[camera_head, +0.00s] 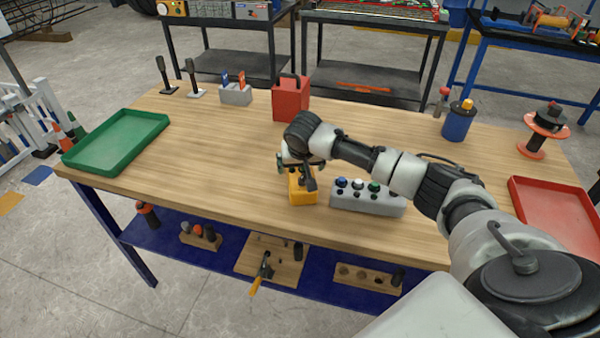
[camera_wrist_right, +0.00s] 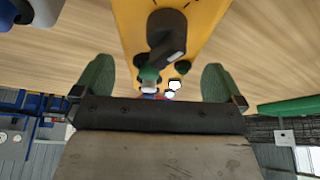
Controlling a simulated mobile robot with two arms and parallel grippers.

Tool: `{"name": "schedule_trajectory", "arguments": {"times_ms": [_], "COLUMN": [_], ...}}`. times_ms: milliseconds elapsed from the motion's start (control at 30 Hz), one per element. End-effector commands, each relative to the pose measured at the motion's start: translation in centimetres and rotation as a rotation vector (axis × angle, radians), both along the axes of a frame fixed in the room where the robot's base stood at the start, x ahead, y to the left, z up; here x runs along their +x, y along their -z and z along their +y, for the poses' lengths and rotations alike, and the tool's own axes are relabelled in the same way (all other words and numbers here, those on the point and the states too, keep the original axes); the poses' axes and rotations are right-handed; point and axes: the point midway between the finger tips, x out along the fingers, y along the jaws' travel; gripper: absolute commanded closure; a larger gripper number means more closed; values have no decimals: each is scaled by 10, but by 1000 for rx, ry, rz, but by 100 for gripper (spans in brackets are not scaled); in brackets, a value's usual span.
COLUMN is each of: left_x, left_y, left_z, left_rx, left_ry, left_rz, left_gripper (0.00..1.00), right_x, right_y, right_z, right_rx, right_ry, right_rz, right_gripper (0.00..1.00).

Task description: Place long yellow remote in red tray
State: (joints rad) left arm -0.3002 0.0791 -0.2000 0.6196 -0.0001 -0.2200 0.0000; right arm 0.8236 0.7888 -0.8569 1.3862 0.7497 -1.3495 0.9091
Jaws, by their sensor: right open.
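The yellow remote (camera_head: 302,192) stands on the wooden table near its front middle, left of a grey button box. My right gripper (camera_head: 297,170) is over it and partly hides its top. In the right wrist view, the yellow remote (camera_wrist_right: 205,18) with its dark knob and several buttons shows between and beyond the two green fingers of my open right gripper (camera_wrist_right: 155,80). I cannot tell whether the fingers touch it. The red tray (camera_head: 555,212) lies at the table's right end and looks empty. My left gripper is not in view.
The grey button box (camera_head: 368,198) is close right of the remote. A red box (camera_head: 291,100), blue canister (camera_head: 458,124) and orange spool (camera_head: 546,130) stand farther back. A green tray (camera_head: 116,142) is at the left. The table's left middle is clear.

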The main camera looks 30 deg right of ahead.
Motion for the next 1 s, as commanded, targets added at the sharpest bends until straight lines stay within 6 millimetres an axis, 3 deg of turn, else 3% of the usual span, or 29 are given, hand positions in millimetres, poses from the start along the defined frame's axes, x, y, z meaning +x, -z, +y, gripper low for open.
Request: {"name": "schedule_trajectory", "arguments": {"times_ms": [200,467,900,1000], "left_x": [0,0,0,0], "left_y": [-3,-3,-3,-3], "left_z": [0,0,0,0], "left_rx": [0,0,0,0], "left_ry": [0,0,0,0], "left_rz": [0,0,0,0], "left_gripper": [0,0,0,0], "right_x": [9,9,10,10], "right_y": [22,25,23,23], "right_z": [-5,-6,-6,-6], "right_rx": [0,-1,0,0], "right_ry": [-1,-2,-2,-2], "right_rz": [0,-1,-3,-3], "right_gripper": [0,0,66,66]}}
